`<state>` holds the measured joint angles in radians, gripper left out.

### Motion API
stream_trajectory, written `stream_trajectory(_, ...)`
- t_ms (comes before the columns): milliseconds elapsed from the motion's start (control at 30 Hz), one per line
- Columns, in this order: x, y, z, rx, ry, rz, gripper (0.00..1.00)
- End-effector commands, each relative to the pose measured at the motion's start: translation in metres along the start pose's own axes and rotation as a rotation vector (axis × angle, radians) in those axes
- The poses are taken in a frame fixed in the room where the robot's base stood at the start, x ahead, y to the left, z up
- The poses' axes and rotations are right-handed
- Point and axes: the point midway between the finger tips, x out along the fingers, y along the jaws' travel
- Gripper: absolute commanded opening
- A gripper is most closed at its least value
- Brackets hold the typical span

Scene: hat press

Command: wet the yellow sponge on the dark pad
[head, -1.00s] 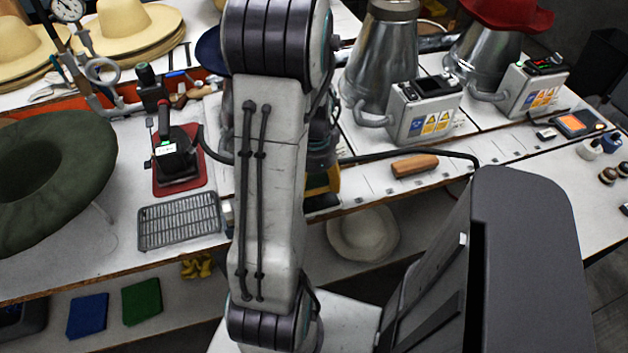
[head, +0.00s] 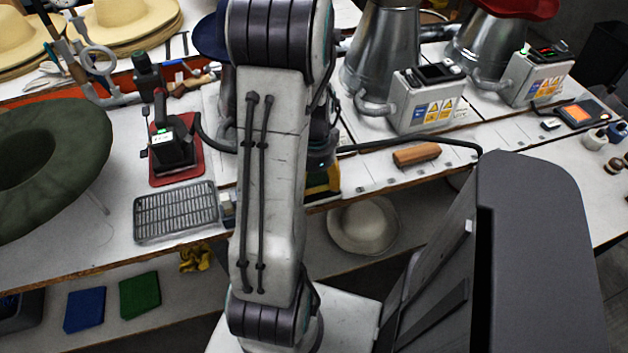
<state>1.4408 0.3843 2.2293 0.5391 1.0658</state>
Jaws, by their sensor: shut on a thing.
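My gripper (head: 320,152) is mostly hidden behind my own pale arm in the head view. The rest of the pad is hidden. The sponge looks low over the pad, but I cannot tell whether they touch.
A black device stands on a red mat (head: 178,178). A green hat (head: 45,165) is far left. Steel cones with control boxes (head: 428,103) stand behind.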

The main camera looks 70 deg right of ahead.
Motion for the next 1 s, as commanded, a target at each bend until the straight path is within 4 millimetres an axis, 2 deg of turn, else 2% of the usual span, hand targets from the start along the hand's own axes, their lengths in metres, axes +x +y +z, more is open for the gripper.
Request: stream_trajectory(1000, 0.0074, -0.0001, 0.0, 0.0, 0.0, 0.0, 0.46)
